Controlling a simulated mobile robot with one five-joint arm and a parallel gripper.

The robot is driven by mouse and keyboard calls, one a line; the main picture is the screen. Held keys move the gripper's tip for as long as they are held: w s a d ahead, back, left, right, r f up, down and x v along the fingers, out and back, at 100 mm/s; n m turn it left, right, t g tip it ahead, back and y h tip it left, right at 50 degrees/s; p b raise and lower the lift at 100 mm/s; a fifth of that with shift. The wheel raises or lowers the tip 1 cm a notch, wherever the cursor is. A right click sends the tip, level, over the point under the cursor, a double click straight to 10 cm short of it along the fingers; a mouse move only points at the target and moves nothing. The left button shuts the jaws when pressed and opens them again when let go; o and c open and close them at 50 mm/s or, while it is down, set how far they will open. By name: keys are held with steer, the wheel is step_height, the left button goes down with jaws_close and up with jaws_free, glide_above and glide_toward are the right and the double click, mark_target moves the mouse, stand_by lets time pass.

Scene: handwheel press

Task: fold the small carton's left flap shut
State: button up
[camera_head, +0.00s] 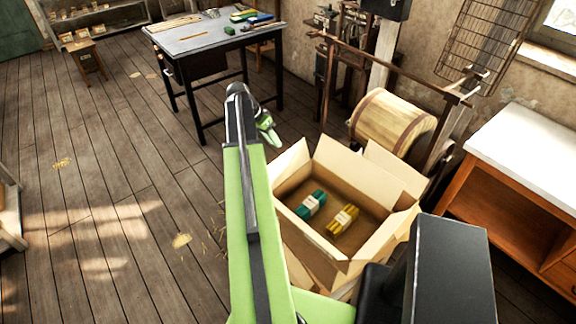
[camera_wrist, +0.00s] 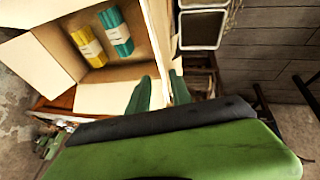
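The open cardboard carton (camera_head: 330,185) stands right of my arm in the head view, with a green bundle (camera_head: 310,204) and a yellow bundle (camera_head: 342,219) on its floor. Its left flap (camera_head: 289,165) stands raised and tilted at the far left side. Other flaps also stand up or lean outward. My gripper (camera_head: 266,128) is just beyond and left of this flap. In the wrist view the carton (camera_wrist: 60,52) fills the upper left. My two green fingertips (camera_wrist: 160,92) are apart, with a pale carton edge showing between them; I cannot tell if they touch it.
A worktable (camera_head: 215,36) with tools stands at the back. A wooden drum (camera_head: 392,118) and a metal frame stand behind the carton. A white-topped cabinet (camera_head: 530,150) is at the right. The plank floor (camera_head: 120,180) on the left is mostly clear.

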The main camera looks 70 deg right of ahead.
mark_target(288, 160)
steer(key=b+x, duration=1)
steer(key=x, duration=0.2)
steer(key=shift+f, duration=0.45)
steer(key=shift+s+d+f, duration=0.15)
steer(key=shift+s+f, duration=0.1)
jaws_close()
